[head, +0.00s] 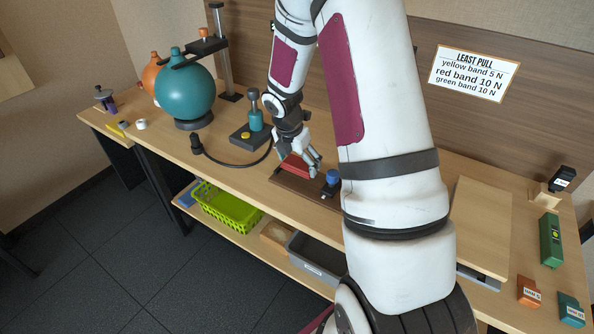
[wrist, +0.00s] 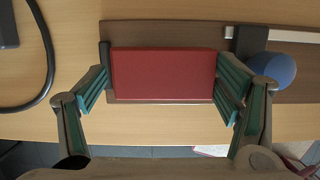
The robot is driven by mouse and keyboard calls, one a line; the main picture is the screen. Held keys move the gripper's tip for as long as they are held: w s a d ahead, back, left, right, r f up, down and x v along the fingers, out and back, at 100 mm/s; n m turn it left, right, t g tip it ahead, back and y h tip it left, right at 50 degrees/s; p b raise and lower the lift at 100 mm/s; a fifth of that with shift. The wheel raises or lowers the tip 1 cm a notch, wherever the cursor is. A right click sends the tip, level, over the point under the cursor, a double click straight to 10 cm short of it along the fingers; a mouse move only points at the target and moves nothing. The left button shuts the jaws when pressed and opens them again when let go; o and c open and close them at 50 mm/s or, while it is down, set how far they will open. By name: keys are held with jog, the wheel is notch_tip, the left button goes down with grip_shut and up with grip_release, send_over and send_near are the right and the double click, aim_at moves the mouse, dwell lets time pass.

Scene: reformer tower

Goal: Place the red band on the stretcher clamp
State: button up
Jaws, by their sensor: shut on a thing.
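The red band (wrist: 163,75) looks like a flat red block. My gripper (wrist: 163,88) is shut on it, one finger at each short end. It also shows in the head view (head: 293,165), partly hidden by my fingers. The band is over the brown stretcher board (wrist: 180,29); I cannot tell whether it rests on it. A dark upright clamp piece (wrist: 105,54) stands at the band's left end. A dark clamp block (wrist: 248,42) with a blue knob (wrist: 273,70) is to its right. The blue knob shows beside my gripper in the head view (head: 333,177).
A teal round vessel (head: 186,88) and a black pump stand (head: 253,132) with a hose are to the left. A green basket (head: 228,210) and grey bin (head: 316,260) are on the shelf below. A sign (head: 474,73) hangs on the back panel. My arm hides the bench's middle right.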

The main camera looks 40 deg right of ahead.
aim_at(297, 164)
jog(key=shift+f, duration=1.5)
jog(key=shift+f+b, duration=0.2)
jog(key=shift+b, duration=0.15)
jog(key=o, duration=1)
jog(key=shift+o, duration=0.2)
jog(key=shift+r, duration=0.15)
